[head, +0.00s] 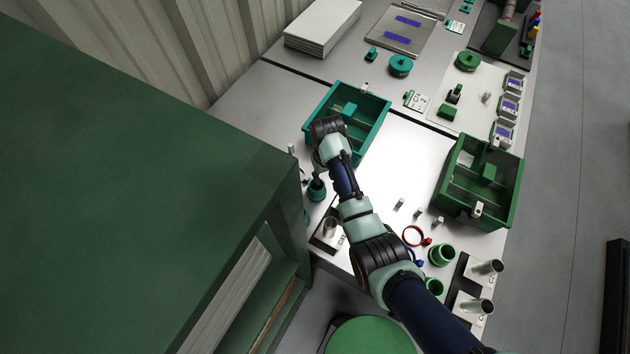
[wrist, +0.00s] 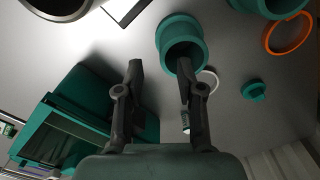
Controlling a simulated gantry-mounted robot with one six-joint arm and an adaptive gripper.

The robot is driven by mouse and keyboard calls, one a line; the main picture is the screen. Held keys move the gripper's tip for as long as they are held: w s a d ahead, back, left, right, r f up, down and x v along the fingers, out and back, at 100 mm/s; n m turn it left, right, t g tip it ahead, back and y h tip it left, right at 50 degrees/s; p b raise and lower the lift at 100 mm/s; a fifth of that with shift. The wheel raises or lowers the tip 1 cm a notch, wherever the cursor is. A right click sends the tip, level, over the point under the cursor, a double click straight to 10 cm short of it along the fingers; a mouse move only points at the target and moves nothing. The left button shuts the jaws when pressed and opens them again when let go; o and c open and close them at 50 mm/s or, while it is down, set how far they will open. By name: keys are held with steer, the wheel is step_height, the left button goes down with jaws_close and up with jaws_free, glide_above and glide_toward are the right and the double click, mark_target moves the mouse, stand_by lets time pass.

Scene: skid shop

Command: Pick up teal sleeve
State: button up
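A teal sleeve (wrist: 181,38), a short hollow cylinder with a flanged rim, lies or stands on the grey bench ahead of my gripper in the wrist view. It shows in the head view (head: 316,191) below my wrist. My gripper (wrist: 160,66) is open, with its fingers apart and nothing held between them. The right fingertip overlaps the sleeve's near opening; I cannot tell whether it touches. The left fingertip is to the sleeve's left. A second teal sleeve (wrist: 277,5) is partly cut off at the top right. In the head view my gripper (head: 314,177) is partly hidden by my arm.
A teal divided bin (head: 374,129) stands beside my wrist. A metal post (head: 329,227) on a labelled plate is nearby. An orange ring (wrist: 287,34), a small teal cap (wrist: 253,90) and a white ring (wrist: 209,80) lie around the sleeve. A green cabinet (head: 150,170) is at left.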

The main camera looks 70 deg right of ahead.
mark_target(324, 183)
steer(key=f, duration=0.1)
steer(key=f+b, duration=0.1)
steer(key=f, duration=0.3)
steer(key=shift+a+b, duration=0.3)
steer(key=shift+b, duration=0.05)
steer(key=shift+r, duration=0.1)
steer(key=shift+c, duration=0.3)
jaws_close()
steer(key=shift+r, duration=0.1)
step_height(324, 183, up, 20)
steer(key=p, duration=0.8)
steer(key=shift+p, duration=0.3)
